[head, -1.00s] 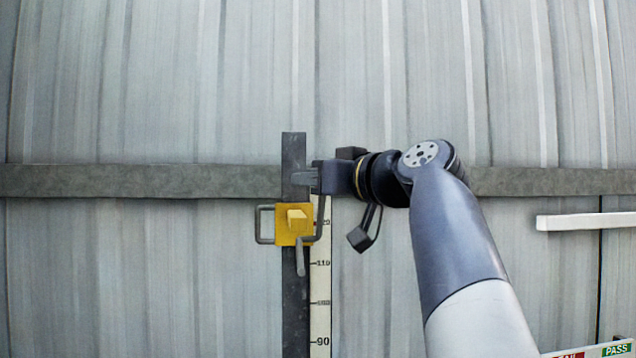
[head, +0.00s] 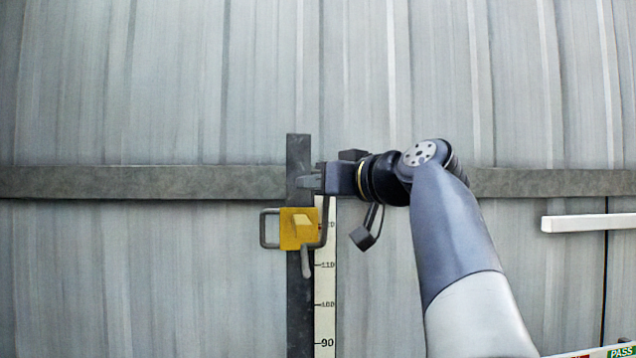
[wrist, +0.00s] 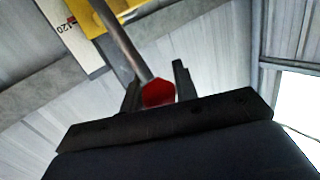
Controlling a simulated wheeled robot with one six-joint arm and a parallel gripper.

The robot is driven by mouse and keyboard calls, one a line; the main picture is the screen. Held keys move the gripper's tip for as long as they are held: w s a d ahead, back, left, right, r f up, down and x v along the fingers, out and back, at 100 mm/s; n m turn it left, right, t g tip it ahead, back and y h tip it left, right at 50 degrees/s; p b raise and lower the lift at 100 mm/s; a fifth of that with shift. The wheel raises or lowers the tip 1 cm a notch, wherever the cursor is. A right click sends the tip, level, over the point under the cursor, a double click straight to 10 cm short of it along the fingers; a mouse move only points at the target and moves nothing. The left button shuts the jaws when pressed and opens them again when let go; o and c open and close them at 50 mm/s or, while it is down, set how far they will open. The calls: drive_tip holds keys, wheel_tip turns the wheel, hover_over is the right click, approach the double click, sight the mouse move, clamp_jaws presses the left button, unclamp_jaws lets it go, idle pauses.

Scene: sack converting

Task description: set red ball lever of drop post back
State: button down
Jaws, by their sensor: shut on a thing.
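The drop post (head: 299,300) is a dark upright bar against the corrugated wall, with a yellow block (head: 299,229) on it. The lever (head: 325,220) is a grey bent rod rising from the block's right side to my gripper (head: 309,181). In the wrist view the lever's red ball (wrist: 158,92) sits between the two dark fingers of my gripper (wrist: 157,85), which is shut on it. The rod (wrist: 122,40) runs up and left from the ball. In the head view the gripper hides the ball.
A grey horizontal rail (head: 130,181) crosses the wall behind the post. A white scale strip (head: 325,290) with numbers runs beside the post. A grey loop handle (head: 268,228) is on the block's left. A white bar (head: 585,222) juts in at right.

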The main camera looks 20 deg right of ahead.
drive_tip(key=shift+w+d+f, duration=0.15)
drive_tip(key=shift+f, duration=0.1)
drive_tip(key=c, duration=1.4)
unclamp_jaws()
drive_tip(key=shift+w, duration=0.1)
drive_tip(key=shift+c, duration=0.2)
drive_tip(key=shift+o, duration=0.7)
drive_tip(key=shift+w+d, duration=0.15)
drive_tip(key=shift+o, duration=1)
drive_tip(key=b+v, duration=0.3)
drive_tip(key=v, duration=0.8)
drive_tip(key=shift+r, duration=0.1)
drive_tip(key=shift+c, duration=0.5)
